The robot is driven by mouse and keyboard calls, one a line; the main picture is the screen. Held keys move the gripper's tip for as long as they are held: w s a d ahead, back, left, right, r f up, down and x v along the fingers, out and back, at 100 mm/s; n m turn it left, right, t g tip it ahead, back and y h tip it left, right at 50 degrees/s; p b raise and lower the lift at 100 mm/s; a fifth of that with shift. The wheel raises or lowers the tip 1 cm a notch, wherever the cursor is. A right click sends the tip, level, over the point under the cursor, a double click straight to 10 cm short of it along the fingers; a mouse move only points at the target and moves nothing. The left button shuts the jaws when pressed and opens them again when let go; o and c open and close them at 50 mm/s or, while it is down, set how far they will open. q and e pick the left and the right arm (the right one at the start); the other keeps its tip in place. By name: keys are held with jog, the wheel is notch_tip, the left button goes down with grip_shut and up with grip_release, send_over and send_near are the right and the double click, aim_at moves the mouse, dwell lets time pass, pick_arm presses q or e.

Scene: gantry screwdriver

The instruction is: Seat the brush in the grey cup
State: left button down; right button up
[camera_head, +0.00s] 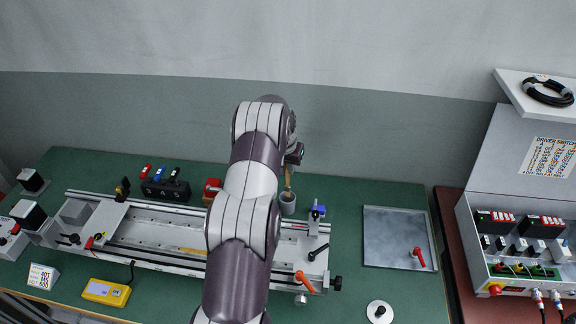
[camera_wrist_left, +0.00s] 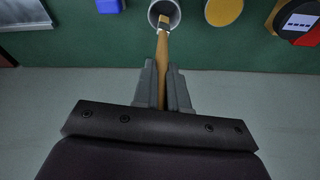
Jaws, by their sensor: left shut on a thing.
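The brush (camera_head: 288,178) has a tan wooden handle and points down toward the grey cup (camera_head: 288,203), which stands behind the rail's right part. My left gripper (camera_head: 292,164) is above the cup, shut on the brush. In the left wrist view, the brush (camera_wrist_left: 162,52) runs from between the finger pads (camera_wrist_left: 161,78) to the mouth of the cup (camera_wrist_left: 176,10). Its lower end overlaps the opening; I cannot tell how deep it sits. My arm hides part of the bench near the cup. My right gripper is in neither view.
A long metal rail fixture (camera_head: 160,237) lies across the green bench. A blue-topped clamp (camera_head: 317,212) stands right of the cup, and a red block (camera_head: 212,186) to its left. A grey metal tray (camera_head: 385,225) with a red-handled tool lies further right. A dark tool holder (camera_head: 166,189) stands behind the rail.

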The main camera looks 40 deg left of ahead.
aim_at(288, 185)
pick_arm(q)
jog(key=shift+s+d+b+x, duration=0.1)
jog(key=shift+s+b+x, duration=0.15)
jog(key=shift+b+x, duration=0.7)
jog(key=shift+s+d+b+x, duration=0.1)
jog(key=shift+s+b+x, duration=0.3)
jog(key=shift+x, duration=0.8)
jog(key=shift+s+d+b+x, duration=0.1)
jog(key=shift+b+x, duration=0.75)
jog(key=shift+x, duration=0.25)
jog(key=shift+a+f, duration=0.1)
jog(key=shift+f, duration=0.1)
jog(key=c, duration=1.1)
grip_release()
jog(key=b+v, duration=0.1)
jog(key=v, duration=1.1)
jog(key=shift+r+b, duration=0.4)
